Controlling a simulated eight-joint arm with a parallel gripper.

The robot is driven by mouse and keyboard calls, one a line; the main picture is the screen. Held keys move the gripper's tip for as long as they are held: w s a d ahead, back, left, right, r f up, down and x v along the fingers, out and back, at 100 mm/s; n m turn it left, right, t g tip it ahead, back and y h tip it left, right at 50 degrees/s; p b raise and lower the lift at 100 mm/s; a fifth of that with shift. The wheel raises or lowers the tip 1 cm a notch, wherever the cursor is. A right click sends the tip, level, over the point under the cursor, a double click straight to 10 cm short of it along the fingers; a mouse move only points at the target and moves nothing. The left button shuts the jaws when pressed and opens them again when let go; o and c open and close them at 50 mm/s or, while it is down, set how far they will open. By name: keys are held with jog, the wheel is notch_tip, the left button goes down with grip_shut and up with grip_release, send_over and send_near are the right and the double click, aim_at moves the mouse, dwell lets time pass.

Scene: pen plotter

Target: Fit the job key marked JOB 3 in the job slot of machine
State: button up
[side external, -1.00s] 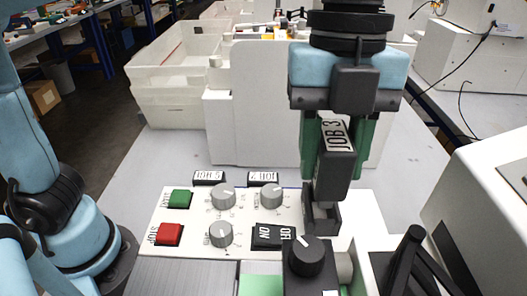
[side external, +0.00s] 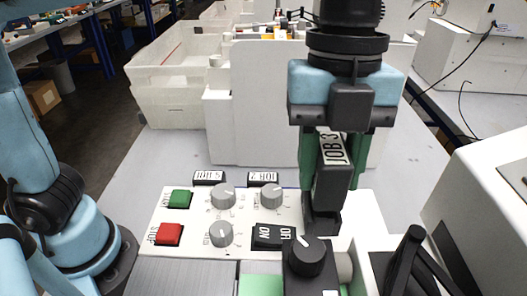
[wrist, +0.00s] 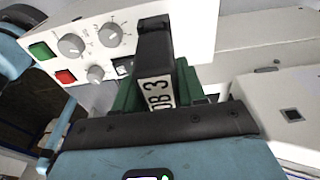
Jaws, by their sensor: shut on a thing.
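The job key marked JOB 3 (side external: 333,149) is dark with a white label. My gripper (side external: 332,185) is shut on it, with green jaw parts on both sides. The key also shows in the wrist view (wrist: 158,92), label facing the camera. The key's lower end is at the job slot (side external: 323,222) at the panel's right side. The slot is mostly hidden behind the key and finger, so I cannot tell how deep the key sits. The machine's white panel (side external: 200,245) lies below and to the left.
Beside the slot stand a black knob (side external: 306,256), an ON/OFF switch (side external: 270,237), grey dials (side external: 222,196), a green button (side external: 180,199) and a red button (side external: 169,234). Keys JOB 2 (side external: 264,177) and another (side external: 209,177) lie behind. White bins (side external: 170,100) stand at the back.

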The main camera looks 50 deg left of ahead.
jog(key=shift+f, duration=0.8)
jog(key=o, duration=1.1)
jog(key=shift+o, duration=0.2)
jog(key=r, duration=0.4)
jog(key=w+a+r, duration=0.1)
jog(key=r, duration=0.7)
jog(key=shift+w+a, duration=0.15)
